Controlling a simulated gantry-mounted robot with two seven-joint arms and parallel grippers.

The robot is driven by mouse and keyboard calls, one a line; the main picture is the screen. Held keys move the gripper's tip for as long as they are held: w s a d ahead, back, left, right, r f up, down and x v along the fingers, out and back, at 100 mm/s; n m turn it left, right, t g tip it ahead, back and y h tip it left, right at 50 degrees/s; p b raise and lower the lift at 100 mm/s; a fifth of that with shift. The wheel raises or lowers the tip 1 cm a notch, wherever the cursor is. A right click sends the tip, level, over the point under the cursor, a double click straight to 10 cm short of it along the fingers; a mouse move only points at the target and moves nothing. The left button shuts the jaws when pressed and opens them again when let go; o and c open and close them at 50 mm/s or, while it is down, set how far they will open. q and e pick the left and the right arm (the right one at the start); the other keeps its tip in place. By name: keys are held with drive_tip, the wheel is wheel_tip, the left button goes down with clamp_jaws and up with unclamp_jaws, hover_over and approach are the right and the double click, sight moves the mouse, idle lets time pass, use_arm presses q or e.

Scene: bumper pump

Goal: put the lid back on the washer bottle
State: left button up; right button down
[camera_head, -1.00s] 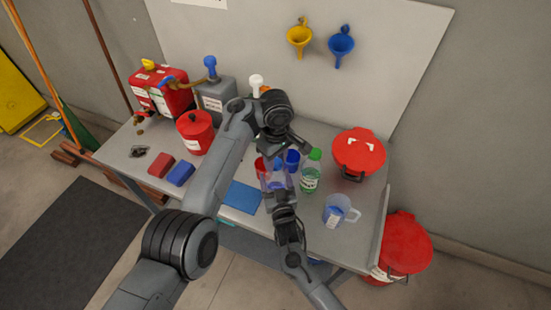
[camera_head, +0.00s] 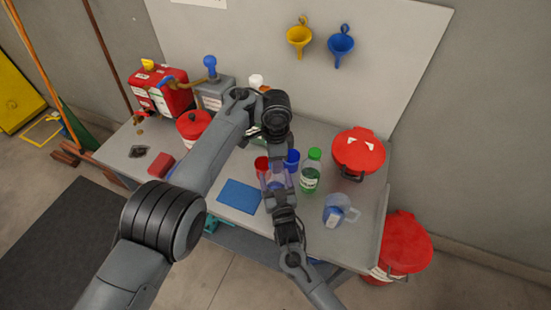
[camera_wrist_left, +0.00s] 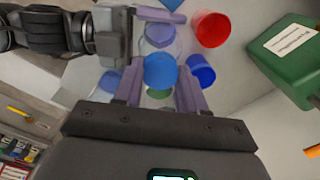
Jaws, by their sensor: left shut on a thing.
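The blue lid (camera_wrist_left: 160,71) is between the fingertips of my left gripper (camera_wrist_left: 159,88) in the left wrist view. In the head view my left gripper (camera_head: 277,148) is above the washer bottle, and the lid cannot be made out there. The clear washer bottle (camera_head: 275,181) with bluish content is between the purple fingers of my right gripper (camera_head: 278,184), over the table. In the left wrist view the bottle (camera_wrist_left: 158,38) shows beyond the lid, and the two look apart. Its mouth is partly hidden.
A red cup (camera_head: 262,163) and a blue cup (camera_head: 292,159) stand close by. A green-capped bottle (camera_head: 311,170), a jug (camera_head: 338,211) and a red-lidded bucket (camera_head: 359,151) are to the right. A blue mat (camera_head: 239,196) lies on the table's left-front part.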

use_arm(q)
drive_tip(key=m, duration=1)
drive_tip(key=shift+m, duration=0.3)
drive_tip(key=m, duration=0.8)
drive_tip(key=o, duration=1.2)
drive_tip(key=shift+o, duration=0.2)
wheel_tip(320, 180, up, 12)
use_arm(e)
unclamp_jaws()
